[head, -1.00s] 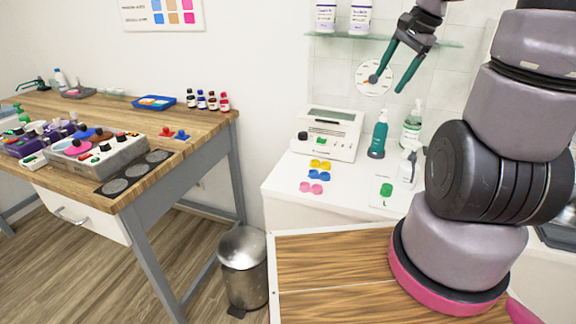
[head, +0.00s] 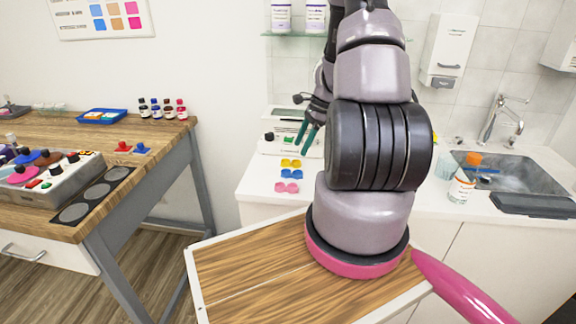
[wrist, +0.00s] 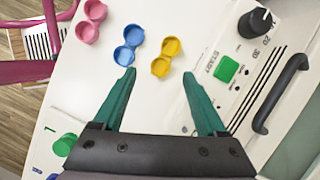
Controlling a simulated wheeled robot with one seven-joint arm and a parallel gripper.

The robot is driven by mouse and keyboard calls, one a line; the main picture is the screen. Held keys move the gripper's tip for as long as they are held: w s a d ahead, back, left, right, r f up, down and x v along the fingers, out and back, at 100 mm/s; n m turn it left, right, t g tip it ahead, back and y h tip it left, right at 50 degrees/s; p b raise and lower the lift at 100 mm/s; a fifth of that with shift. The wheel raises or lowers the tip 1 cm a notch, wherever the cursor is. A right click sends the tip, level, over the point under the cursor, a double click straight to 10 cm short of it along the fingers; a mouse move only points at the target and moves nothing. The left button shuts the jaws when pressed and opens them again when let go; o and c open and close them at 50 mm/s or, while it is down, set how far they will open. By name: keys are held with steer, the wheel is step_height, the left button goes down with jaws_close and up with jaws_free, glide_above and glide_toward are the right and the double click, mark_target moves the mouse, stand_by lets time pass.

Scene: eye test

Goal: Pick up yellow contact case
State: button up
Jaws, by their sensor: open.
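The yellow contact case (head: 291,163) lies on the white counter, behind the blue case (head: 290,175) and the pink case (head: 286,188). In the wrist view the yellow case (wrist: 167,57) has two round cups and lies just beyond the fingertips, in line with the gap between them. My gripper (wrist: 158,73) has its green fingers spread apart with nothing between them. In the head view my gripper (head: 302,147) hangs above the counter close to the yellow case, partly hidden by my arm. No contact with the case shows.
A white device (head: 280,147) with a green button (wrist: 226,69), knob and dark handle (wrist: 280,93) stands right beside the yellow case. The blue case (wrist: 129,45) and pink case (wrist: 91,21) lie left in the wrist view. A sink (head: 510,172) is at right.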

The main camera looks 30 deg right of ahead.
mark_target(294, 165)
steer(key=shift+d+x, duration=0.15)
steer(key=shift+x, duration=1.35)
steer(key=shift+d+x, duration=0.15)
steer(key=shift+x, duration=1.35)
steer(key=shift+f, duration=0.1)
jaws_close()
